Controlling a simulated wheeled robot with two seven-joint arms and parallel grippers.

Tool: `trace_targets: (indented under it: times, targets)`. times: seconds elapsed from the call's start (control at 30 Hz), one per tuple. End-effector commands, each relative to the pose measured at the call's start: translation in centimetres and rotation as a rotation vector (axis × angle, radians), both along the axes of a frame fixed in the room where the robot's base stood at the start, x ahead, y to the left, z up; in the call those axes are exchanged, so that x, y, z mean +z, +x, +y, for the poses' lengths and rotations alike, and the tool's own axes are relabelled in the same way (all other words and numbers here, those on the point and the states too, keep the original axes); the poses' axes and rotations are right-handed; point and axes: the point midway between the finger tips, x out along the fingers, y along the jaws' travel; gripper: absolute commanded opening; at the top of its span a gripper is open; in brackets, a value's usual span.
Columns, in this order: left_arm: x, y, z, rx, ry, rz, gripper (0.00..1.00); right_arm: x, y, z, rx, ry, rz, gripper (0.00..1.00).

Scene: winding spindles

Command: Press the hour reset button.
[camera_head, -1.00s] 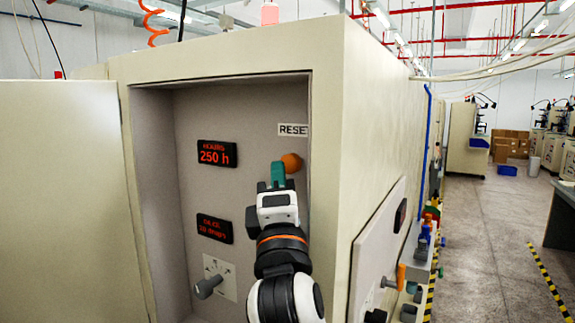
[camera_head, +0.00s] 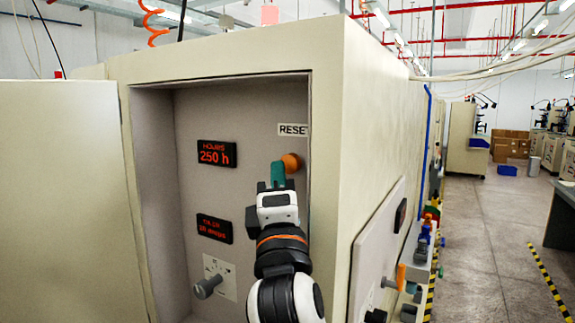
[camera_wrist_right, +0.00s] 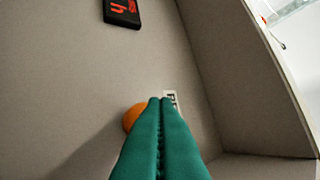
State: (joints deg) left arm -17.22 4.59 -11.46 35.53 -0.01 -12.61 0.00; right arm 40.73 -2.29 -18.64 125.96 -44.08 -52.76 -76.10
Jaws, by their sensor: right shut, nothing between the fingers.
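The orange reset button (camera_head: 291,162) sits on the grey panel inside the open cabinet, below the RESET label (camera_head: 293,130). My right gripper (camera_head: 278,168) is shut and empty, with its green fingertips just left of the button in the head view. In the right wrist view the shut green fingers (camera_wrist_right: 160,102) partly cover the orange button (camera_wrist_right: 132,117), and a piece of the label (camera_wrist_right: 171,101) shows behind them. Whether the tips touch the button I cannot tell. The hours display (camera_head: 216,154) reads 250 h. My left gripper is not in view.
A second red display (camera_head: 214,228) and a grey rotary knob (camera_head: 208,287) are lower on the panel. The cabinet's open door (camera_head: 65,200) stands at the left. The recess's right wall is close beside my right gripper. An aisle (camera_head: 495,240) runs at the far right.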

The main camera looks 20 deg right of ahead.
Motion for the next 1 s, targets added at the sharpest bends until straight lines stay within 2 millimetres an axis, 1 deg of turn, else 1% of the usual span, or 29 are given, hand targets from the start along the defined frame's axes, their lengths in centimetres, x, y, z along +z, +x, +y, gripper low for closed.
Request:
trace_targets:
  times: [0.27,0.57,1.0]
  targets:
    - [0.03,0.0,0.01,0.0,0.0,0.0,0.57,0.01,0.02,-0.03,0.0,0.0,0.0,0.0]
    - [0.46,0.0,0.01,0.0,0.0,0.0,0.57,0.09,0.48,-0.68,0.0,0.0,-0.001,0.0]
    - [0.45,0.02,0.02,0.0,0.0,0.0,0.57,0.03,0.56,-0.76,0.0,0.0,0.0,0.0]
